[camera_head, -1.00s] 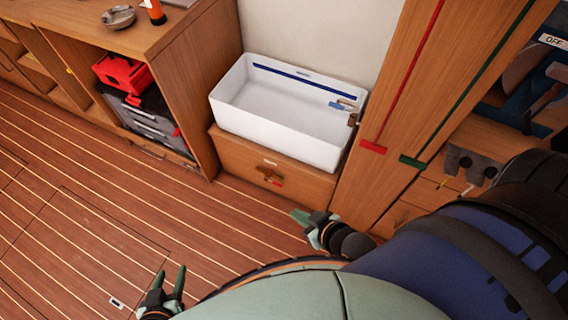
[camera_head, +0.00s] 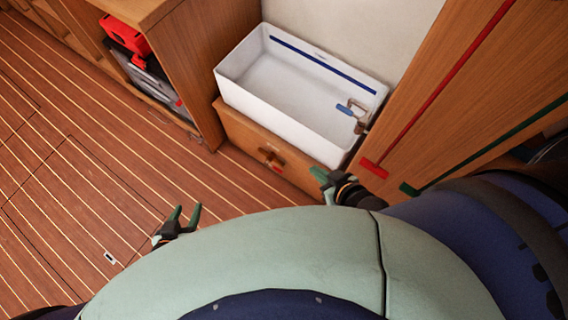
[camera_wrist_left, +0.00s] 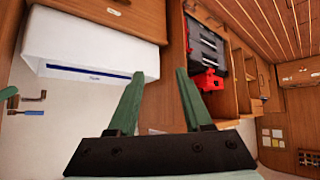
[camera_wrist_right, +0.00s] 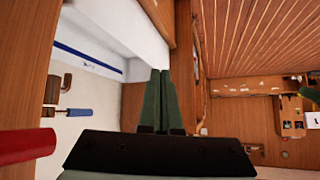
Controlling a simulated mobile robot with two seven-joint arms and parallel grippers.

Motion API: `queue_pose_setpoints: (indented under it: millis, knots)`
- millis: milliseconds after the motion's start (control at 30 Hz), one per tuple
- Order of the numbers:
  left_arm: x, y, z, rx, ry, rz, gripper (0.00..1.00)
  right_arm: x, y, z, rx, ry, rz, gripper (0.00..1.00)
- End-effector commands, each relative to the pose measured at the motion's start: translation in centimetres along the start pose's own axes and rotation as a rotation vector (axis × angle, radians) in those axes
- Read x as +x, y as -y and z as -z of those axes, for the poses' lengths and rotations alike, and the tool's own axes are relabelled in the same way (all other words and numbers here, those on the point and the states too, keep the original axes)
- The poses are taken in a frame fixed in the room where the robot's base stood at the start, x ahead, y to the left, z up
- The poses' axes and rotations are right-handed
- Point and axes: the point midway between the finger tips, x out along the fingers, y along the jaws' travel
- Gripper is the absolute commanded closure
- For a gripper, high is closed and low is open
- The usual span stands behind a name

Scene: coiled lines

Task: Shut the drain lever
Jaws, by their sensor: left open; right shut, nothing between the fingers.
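A white basin (camera_head: 235,95) stands against the wall on a wooden front (camera_head: 240,135). A small brown fitting with a red-orange part (camera_head: 273,160) sits on that front; its exact setting is too small to tell. I cannot tell which is the drain lever. My right gripper (camera_head: 320,176) is shut and empty, in front of the basin's right corner. My left gripper (camera_head: 184,213) is open and empty above the floor.
A wooden cabinet (camera_head: 205,100) with a red case (camera_head: 124,34) stands left of the basin. A wooden panel at right carries a red bar (camera_head: 374,168) and a green bar (camera_head: 409,189), close to my right gripper. The plank floor (camera_head: 90,150) at left is clear.

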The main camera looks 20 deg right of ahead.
Motion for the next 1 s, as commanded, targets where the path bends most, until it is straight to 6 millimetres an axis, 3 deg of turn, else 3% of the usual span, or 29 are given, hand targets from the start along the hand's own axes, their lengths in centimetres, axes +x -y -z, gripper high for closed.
queue_pose_setpoints:
  millis: [333,467,567,733,867,1000]
  knots:
    - [0.0,0.1,-0.4,0.002,0.005,0.001,0.50,0.1,0.1,-0.1,0.001,0.001,0.002,1.00]
    - [1.1,0.3,0.4,0.019,-0.053,0.003,0.50,2.0,0.3,-1.2,-0.015,-0.002,0.016,1.00]
    - [2.4,0.6,2.3,0.052,-0.167,0.006,0.50,5.1,0.8,-3.0,-0.047,-0.007,0.042,1.00]
    - [3.7,0.8,7.2,0.137,-0.460,0.010,0.50,12.3,1.6,-6.9,-0.137,-0.016,0.099,1.00]
    - [2.8,0.3,10.8,0.207,-0.696,0.007,0.50,17.6,1.7,-9.8,-0.216,-0.016,0.132,1.00]
    - [0.6,-0.7,13.4,0.280,-0.948,0.000,0.50,23.1,1.0,-12.8,-0.306,-0.011,0.153,1.00]
